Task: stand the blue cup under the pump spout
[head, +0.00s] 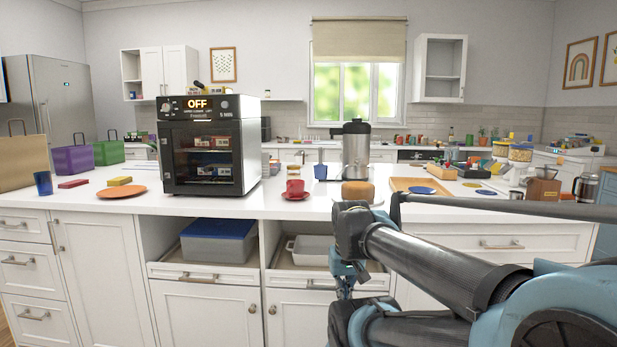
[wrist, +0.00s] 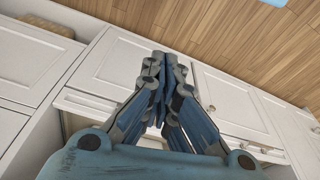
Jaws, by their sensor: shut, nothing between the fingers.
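The steel pump pot (head: 356,150) stands on the white counter, with its dark spout at the top pointing left. A small blue cup (head: 320,172) stands just left of the pot, near below the spout; I cannot tell whether it is exactly under it. A taller dark blue cup (head: 43,183) stands upright at the counter's far left. My gripper (head: 345,285) is below counter height in front of the cabinets, away from both cups. In the wrist view my gripper (wrist: 159,62) has its fingers together and empty, with cabinet fronts and wood floor behind.
A black oven (head: 208,145) stands on the counter. A red cup (head: 295,188) on a red saucer and a brown loaf (head: 358,192) stand near the front edge. An orange plate (head: 121,192) lies left of the oven. Open shelves below hold a blue-lidded box (head: 218,240).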

